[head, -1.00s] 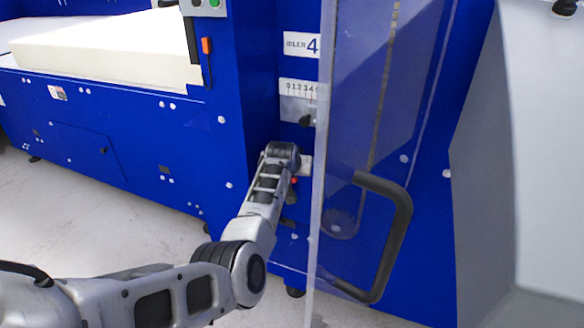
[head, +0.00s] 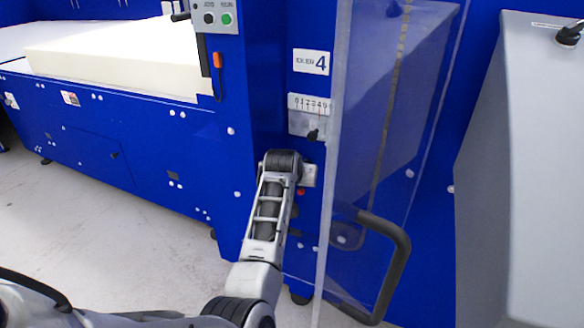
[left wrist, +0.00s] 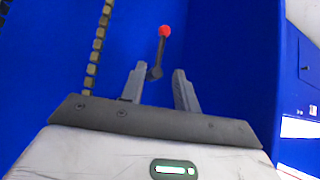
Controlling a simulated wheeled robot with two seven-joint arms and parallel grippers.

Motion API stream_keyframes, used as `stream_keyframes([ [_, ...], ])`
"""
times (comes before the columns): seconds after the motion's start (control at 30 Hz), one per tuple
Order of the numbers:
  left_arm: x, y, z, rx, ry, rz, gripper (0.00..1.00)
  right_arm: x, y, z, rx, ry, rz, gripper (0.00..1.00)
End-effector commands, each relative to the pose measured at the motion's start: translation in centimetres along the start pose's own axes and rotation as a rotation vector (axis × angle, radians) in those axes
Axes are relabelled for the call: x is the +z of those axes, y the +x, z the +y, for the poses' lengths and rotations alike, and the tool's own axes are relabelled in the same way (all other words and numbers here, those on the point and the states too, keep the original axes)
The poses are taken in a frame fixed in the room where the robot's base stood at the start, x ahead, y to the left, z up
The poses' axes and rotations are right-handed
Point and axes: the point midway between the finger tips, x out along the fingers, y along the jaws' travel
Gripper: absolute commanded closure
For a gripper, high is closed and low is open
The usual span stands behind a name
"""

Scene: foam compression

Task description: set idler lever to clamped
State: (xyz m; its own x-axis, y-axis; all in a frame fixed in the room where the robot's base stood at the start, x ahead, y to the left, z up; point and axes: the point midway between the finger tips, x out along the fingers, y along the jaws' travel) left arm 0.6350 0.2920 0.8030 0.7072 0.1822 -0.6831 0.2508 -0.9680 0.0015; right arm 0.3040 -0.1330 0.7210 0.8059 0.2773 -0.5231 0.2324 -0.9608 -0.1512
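The idler lever is a dark lever with a red knob (left wrist: 165,31). It shows in the left wrist view with its dark shaft (left wrist: 158,52) rising between and beyond my fingertips. In the head view the red knob (head: 301,191) shows just below my wrist, on the blue machine. My left gripper (left wrist: 158,69) is open, with its two fingers apart on either side of the lever's lower part. I cannot tell whether either finger touches it. In the head view my left gripper (head: 309,175) is small and partly hidden by my wrist. My right gripper is not in view.
A clear door panel (head: 375,130) with a black handle (head: 400,255) stands open just right of my gripper. A numbered scale plate (head: 308,120) and an idler 4 label (head: 311,62) are above. A chain (left wrist: 97,45) hangs left in the wrist view. White foam (head: 115,60) lies at left.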

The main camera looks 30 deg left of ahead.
Motion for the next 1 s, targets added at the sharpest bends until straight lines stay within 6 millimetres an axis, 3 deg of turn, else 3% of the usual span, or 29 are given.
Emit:
stream_keyframes([
  [0.2,-0.1,-4.6,0.0,0.000,-0.001,0.002,0.69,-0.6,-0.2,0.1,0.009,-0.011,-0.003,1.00],
  [0.4,-0.1,-7.2,0.0,0.000,-0.001,0.001,0.69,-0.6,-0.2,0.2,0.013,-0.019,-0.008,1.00],
  [1.0,0.0,-7.8,0.0,0.000,-0.001,0.000,0.69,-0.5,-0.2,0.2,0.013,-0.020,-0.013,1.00],
])
